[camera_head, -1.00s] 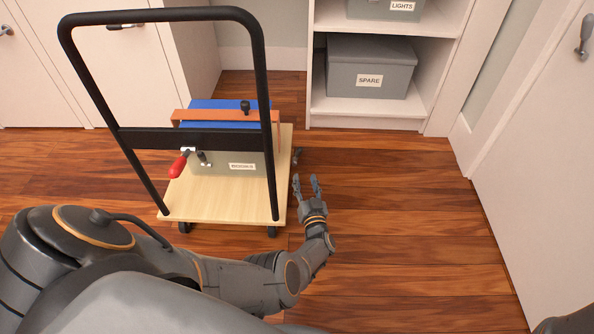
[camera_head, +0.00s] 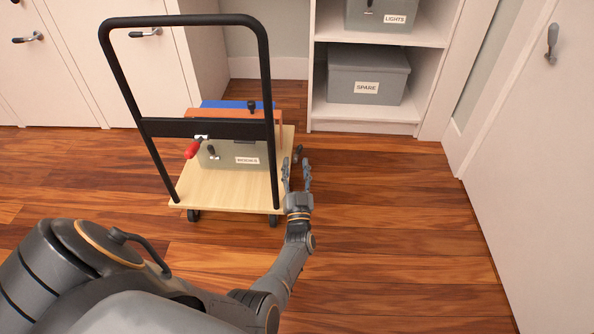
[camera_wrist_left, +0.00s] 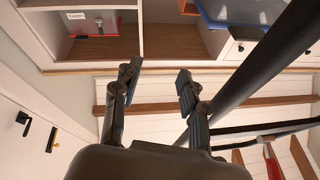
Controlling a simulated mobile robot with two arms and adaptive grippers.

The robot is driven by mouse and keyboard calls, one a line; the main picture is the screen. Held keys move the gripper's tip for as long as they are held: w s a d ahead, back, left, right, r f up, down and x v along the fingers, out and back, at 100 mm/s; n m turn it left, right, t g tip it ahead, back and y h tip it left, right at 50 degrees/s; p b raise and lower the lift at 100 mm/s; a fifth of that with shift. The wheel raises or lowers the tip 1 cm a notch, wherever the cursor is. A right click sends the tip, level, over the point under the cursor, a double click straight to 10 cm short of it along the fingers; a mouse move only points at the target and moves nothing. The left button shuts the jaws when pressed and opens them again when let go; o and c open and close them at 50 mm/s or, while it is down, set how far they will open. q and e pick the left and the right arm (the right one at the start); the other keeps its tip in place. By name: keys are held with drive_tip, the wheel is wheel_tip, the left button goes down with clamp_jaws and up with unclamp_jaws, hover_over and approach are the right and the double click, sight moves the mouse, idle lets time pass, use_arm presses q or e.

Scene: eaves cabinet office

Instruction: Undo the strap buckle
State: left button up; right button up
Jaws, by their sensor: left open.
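A grey box (camera_head: 236,152) with a white label stands on a wooden-decked trolley (camera_head: 222,190). An orange-brown band (camera_head: 225,114) shows over the box, beside a blue item (camera_head: 235,103). A red-handled lever (camera_head: 193,149) shows at the box's left, and a dark latch (camera_head: 212,153) is on its front; I cannot tell which is the strap buckle. My left gripper (camera_head: 296,166) is open and empty at the trolley's right edge, apart from the box. Its spread fingers also show in the left wrist view (camera_wrist_left: 157,78). My right gripper is not in view.
The trolley's black handle (camera_head: 270,110) rises in front of the box, and its crossbar hides part of it. A shelf unit (camera_head: 365,113) with grey boxes stands behind. White cabinet doors (camera_head: 65,80) are at left, a white door (camera_head: 540,160) at right. The floor between is clear.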

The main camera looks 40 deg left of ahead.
use_arm(q)
drive_tip(key=shift+s+r, duration=0.1)
drive_tip(key=shift+r, duration=0.15)
